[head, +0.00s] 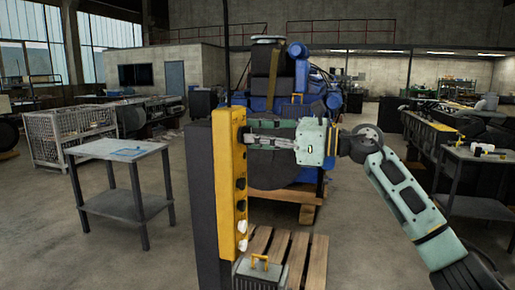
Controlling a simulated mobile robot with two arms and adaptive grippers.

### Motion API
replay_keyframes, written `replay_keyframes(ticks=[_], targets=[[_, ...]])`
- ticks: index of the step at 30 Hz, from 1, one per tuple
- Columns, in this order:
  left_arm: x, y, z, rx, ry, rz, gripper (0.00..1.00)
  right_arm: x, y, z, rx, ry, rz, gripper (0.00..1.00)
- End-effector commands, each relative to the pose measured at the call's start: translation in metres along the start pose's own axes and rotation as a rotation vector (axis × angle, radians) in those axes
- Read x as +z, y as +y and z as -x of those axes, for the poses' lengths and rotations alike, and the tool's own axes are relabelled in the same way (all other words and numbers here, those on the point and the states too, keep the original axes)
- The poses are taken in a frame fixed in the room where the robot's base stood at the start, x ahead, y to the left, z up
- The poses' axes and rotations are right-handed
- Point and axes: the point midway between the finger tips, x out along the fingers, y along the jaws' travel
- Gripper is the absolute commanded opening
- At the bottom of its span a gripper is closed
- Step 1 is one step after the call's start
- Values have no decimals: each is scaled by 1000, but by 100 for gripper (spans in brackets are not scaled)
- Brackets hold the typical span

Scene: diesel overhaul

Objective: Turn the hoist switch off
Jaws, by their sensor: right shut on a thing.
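A tall yellow control panel (227,165) stands upright on a dark post (201,190) in the middle of the head view. Its right-hand face carries black knobs, one of them at mid-height (240,184), and white knobs (242,227) lower down. My right gripper (252,139) reaches in from the right, its fingers at the upper part of this face. It is shut on a small part there, apparently the hoist switch. The fingers hide that part, so its position cannot be read. My left gripper is not in view.
A blue engine (302,75) on a wooden stand is behind the gripper. A pallet (299,257) and a dark box with a yellow handle (261,273) lie below the panel. A grey table (115,149) stands left, with open floor around it.

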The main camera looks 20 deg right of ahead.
Motion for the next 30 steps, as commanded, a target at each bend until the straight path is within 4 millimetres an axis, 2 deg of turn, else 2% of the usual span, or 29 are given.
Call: replay_keyframes(ticks=[3, 15, 30], targets=[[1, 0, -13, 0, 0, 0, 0, -4, 1, 0, 1, 0, 112, 0], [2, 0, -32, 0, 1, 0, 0, -2, 0, 0, 1, 0, 441, 0], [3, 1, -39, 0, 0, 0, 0, -1, 0, 0, 2, 2, 617, 0]])
